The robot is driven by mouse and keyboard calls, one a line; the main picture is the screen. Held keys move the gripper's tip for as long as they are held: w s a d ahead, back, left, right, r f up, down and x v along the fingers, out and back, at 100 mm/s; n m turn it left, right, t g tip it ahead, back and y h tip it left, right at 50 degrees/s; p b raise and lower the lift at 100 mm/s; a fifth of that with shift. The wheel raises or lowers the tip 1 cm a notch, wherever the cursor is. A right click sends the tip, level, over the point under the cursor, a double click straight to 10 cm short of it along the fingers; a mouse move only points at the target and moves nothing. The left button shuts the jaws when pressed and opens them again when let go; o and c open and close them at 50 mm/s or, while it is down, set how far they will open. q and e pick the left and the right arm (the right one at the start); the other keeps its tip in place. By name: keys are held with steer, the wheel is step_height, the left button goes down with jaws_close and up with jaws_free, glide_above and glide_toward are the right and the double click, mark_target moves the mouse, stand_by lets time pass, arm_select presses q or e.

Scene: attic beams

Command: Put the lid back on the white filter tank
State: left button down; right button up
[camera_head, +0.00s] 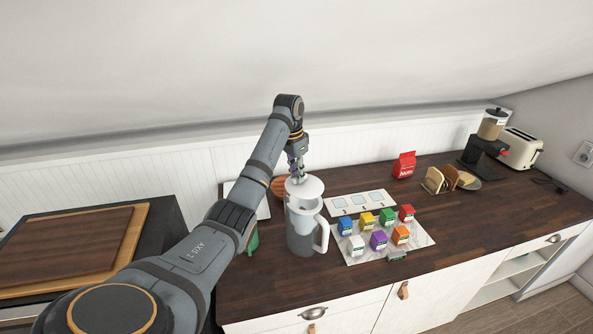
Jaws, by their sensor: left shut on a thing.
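The white filter tank (305,207) sits in the top of a grey jug (300,240) with a white handle on its right, upright on the dark wooden counter. Its open top shows. My left gripper (298,174) is shut on the white lid (309,188), a round disc held from above. The lid is over the back part of the tank's opening, looks slightly tilted, and covers the far rim from sight. I cannot tell whether lid and tank touch. My right gripper is not in view.
Several small coloured boxes (378,240) stand on a pale mat right of the jug, with a white three-panel tray (359,202) behind. A green object (252,241) and brown bowl (279,187) are close by. A red bag (404,165), bread slices, grinder and toaster stand farther right.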

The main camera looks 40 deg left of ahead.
mark_target(297, 185)
arm_select(q)
steer(key=f, duration=0.3)
steer(key=shift+w+f, duration=0.25)
steer(key=shift+w, duration=0.15)
steer(key=shift+s+f, duration=0.15)
steer(key=shift+f, duration=0.1)
steer(key=shift+s+f, duration=0.1)
steer(key=shift+f, duration=0.4)
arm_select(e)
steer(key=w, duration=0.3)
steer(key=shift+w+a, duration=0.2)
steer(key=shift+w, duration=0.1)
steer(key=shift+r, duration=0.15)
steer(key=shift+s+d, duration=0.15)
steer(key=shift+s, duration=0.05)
arm_select(q)
steer(key=shift+f, duration=0.45)
steer(key=c, duration=1.2)
jaws_free()
